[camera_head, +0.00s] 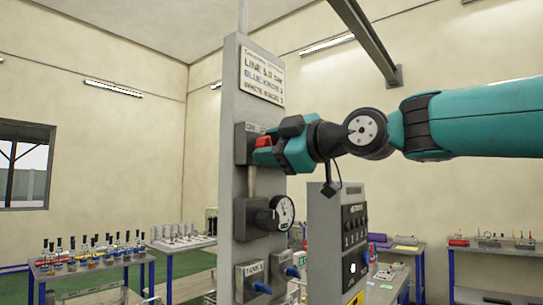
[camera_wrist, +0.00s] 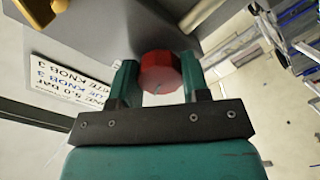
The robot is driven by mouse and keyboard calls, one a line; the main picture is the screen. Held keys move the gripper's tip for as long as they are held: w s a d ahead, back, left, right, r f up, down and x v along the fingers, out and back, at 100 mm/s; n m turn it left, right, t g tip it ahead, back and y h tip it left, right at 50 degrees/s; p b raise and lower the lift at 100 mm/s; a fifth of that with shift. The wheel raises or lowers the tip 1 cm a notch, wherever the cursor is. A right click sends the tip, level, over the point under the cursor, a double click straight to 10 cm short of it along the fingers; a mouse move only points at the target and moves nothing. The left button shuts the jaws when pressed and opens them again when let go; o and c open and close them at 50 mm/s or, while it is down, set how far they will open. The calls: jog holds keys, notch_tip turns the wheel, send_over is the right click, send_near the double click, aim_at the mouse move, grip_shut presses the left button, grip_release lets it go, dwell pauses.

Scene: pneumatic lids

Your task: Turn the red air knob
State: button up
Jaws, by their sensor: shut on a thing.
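The red air knob (camera_wrist: 160,72) sits on the grey upright panel (camera_head: 231,100). In the wrist view it is between the two teal fingers of my gripper (camera_wrist: 158,78), which are shut on it. In the head view a bit of the red knob (camera_head: 263,142) shows at the fingertips of my gripper (camera_head: 262,154), by a small plate whose lettering is partly covered. Most of the knob is hidden there by the gripper.
A pressure gauge (camera_head: 284,212) and blue knobs (camera_head: 291,272) sit lower on the panel. A second grey box (camera_head: 323,235) with switches stands close by to the right. Benches with bottles (camera_head: 85,262) are at the left.

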jog(key=m+b, duration=0.1)
jog(key=m, duration=0.2)
jog(key=shift+f+m, duration=0.1)
jog(key=shift+m, duration=0.3)
jog(key=m, duration=0.3)
jog(key=shift+m+b, duration=0.3)
jog(key=shift+b, duration=0.05)
jog(key=m, duration=0.6)
jog(key=shift+m, duration=0.3)
jog(key=o, duration=0.9)
jog(key=shift+s, duration=0.1)
jog(key=shift+b+v, duration=3)
jog(key=shift+v, duration=5.7)
